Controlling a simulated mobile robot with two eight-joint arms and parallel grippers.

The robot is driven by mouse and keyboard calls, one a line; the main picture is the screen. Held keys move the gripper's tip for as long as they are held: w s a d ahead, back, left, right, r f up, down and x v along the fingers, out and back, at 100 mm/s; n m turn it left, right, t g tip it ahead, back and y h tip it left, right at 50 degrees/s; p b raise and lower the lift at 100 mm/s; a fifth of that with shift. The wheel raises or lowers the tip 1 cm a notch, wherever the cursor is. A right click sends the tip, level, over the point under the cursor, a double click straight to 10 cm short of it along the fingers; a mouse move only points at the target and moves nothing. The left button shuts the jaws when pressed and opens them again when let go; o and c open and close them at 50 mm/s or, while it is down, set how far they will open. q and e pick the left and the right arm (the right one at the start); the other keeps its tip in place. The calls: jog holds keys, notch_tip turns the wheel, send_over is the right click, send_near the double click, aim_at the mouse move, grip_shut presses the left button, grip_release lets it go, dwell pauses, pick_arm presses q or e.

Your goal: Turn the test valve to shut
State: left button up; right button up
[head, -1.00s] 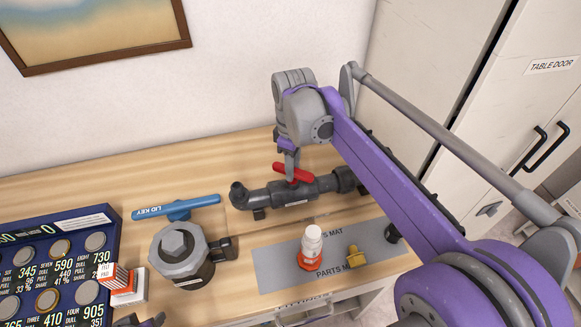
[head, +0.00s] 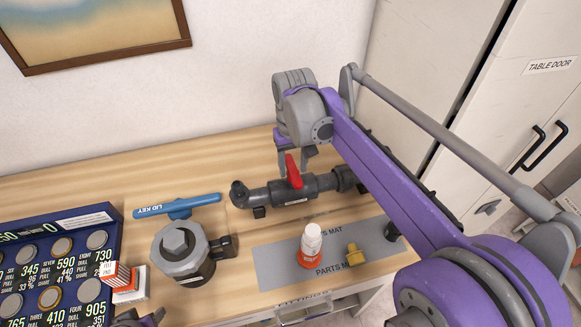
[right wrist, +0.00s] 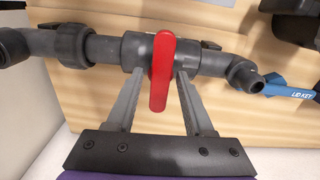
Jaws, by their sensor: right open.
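The test valve is in a dark grey pipe assembly (head: 268,196) on the wooden bench. Its red handle (head: 293,170) points across the pipe, toward the wall. My right gripper (head: 296,158) is open over the handle. In the right wrist view, the red handle (right wrist: 161,75) lies between the two spread fingers of the right gripper (right wrist: 160,75), with a gap on each side. The fingertips are close to the valve body (right wrist: 135,50); contact cannot be told.
A white-capped bottle (head: 311,243) and a yellow fitting (head: 355,255) stand on the grey parts mat (head: 275,262). A coin board (head: 50,265) is far left.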

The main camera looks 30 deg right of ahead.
aim_at(293, 169)
pick_arm(q)
jog(key=shift+r, duration=0.1)
pick_arm(e)
jog(key=shift+r, duration=0.1)
notch_tip(293, 169, up, 6)
jog(key=p, duration=0.3)
jog(key=shift+w, duration=0.1)
pick_arm(q)
jog(key=r, duration=0.1)
jog(key=w+r, duration=0.1)
jog(key=r, duration=0.1)
jog(key=w+r, duration=0.1)
jog(key=shift+w+r, duration=0.1)
jog(key=shift+r, duration=0.1)
pick_arm(e)
jog(key=shift+r, duration=0.35)
pick_arm(q)
jog(key=shift+w+r+p, duration=0.15)
jog(key=shift+r+p, duration=0.15)
jog(key=shift+r, duration=0.1)
pick_arm(e)
notch_tip(293, 169, up, 10)
